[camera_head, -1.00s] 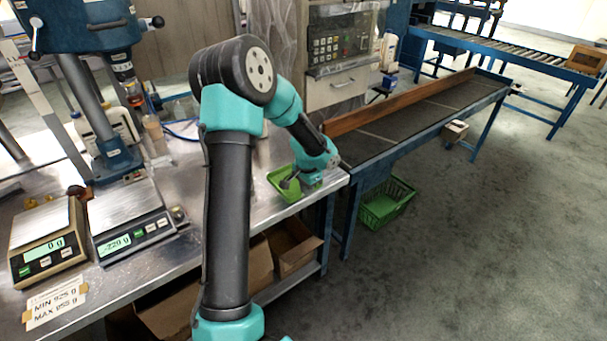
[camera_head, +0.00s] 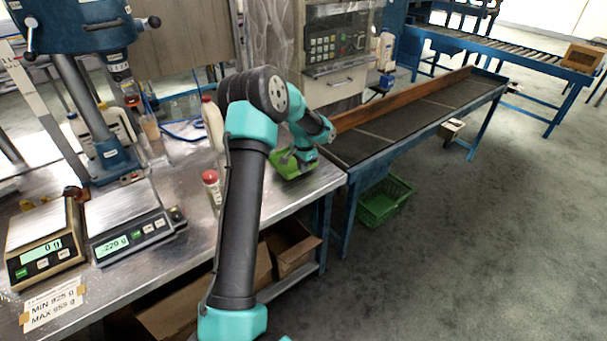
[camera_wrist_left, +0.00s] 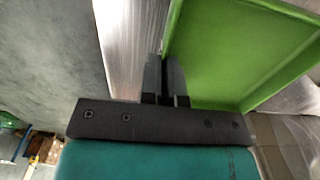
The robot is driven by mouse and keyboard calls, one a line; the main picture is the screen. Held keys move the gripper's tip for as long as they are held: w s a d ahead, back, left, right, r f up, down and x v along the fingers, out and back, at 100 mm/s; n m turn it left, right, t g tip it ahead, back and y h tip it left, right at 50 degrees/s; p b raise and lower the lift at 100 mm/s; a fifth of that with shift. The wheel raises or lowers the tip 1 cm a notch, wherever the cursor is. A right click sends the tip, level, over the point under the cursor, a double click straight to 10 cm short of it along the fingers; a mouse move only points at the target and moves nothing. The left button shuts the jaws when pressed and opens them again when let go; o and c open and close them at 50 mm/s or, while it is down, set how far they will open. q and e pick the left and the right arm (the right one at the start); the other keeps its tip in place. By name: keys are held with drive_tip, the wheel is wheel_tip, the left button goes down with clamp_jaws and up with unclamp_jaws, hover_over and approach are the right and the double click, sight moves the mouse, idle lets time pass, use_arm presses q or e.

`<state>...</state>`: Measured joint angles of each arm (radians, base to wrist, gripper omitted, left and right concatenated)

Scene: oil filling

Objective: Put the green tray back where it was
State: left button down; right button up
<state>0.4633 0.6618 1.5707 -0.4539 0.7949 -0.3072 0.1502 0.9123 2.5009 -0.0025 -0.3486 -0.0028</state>
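The green tray (camera_head: 287,168) is at the right end of the metal bench, beside the start of the conveyor, partly hidden by my left arm. I cannot tell whether it touches the bench. My left gripper (camera_head: 287,160) is at the tray. In the left wrist view, the fingers of my left gripper (camera_wrist_left: 166,80) are close together on the rim of the green tray (camera_wrist_left: 235,50). The visible part of the tray is empty there. My right gripper is not in view.
A red-capped bottle (camera_head: 213,192) and a taller bottle (camera_head: 212,125) stand by my arm. A green basket (camera_head: 382,205) sits below the conveyor (camera_head: 400,115).

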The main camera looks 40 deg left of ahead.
use_arm(q)
drive_tip(key=shift+f, duration=1.7)
drive_tip(key=shift+f, duration=0.15)
drive_tip(key=c, duration=1.3)
unclamp_jaws()
drive_tip(key=shift+c, duration=0.2)
wheel_tip(320, 180, up, 12)
drive_tip(key=shift+r, duration=0.15)
